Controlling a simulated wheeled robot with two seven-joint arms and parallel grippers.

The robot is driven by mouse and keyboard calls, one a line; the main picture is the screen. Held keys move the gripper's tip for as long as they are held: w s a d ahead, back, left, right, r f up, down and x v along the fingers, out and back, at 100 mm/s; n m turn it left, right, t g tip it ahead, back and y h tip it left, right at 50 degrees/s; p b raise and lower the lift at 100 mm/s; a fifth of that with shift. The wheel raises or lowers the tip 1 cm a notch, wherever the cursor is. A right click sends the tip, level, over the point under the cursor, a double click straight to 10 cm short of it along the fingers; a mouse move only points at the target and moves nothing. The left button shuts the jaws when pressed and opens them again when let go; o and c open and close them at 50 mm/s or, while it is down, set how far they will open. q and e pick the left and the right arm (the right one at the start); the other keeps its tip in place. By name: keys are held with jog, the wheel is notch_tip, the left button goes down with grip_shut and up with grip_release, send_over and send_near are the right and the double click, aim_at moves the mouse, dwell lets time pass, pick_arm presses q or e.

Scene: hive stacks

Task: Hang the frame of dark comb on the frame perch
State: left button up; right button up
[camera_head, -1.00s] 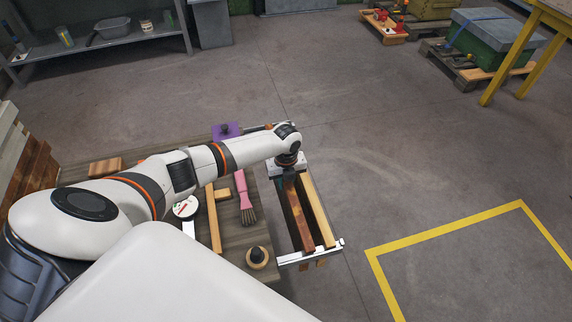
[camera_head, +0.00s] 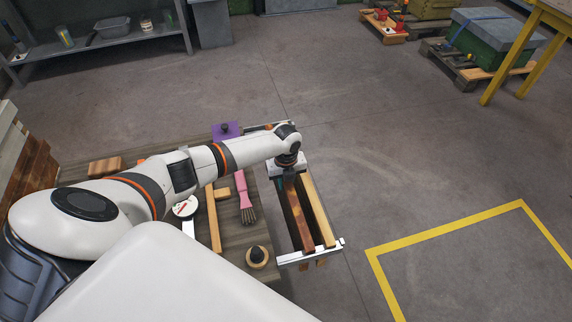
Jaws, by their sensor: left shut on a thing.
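My left gripper (camera_head: 289,170) reaches over the right side of the workbench and is shut on the brown top bar of the frame of dark comb (camera_head: 300,228). The frame of dark comb lies lengthwise over the frame perch (camera_head: 322,252), a metal rack off the bench's right edge. A paler wooden bar (camera_head: 320,212) lies parallel to it on the right, on the same rack. I cannot tell whether the dark frame's ends rest on the rails. Its comb below the bar is mostly hidden. My right gripper is not in view.
The wooden bench (camera_head: 236,236) holds a pink-handled brush (camera_head: 244,195), a round black-knobbed item (camera_head: 257,256), a purple item (camera_head: 225,130), a white dial (camera_head: 186,207) and a long wooden strip (camera_head: 212,217). Floor right of the perch is clear, with a yellow line (camera_head: 445,228).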

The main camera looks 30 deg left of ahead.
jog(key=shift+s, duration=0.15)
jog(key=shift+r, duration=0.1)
pick_arm(q)
jog(key=shift+f, duration=0.1)
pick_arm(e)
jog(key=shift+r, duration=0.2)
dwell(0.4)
pick_arm(q)
jog(key=o, duration=1.1)
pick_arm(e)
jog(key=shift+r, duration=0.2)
pick_arm(q)
jog(key=shift+f, duration=0.1)
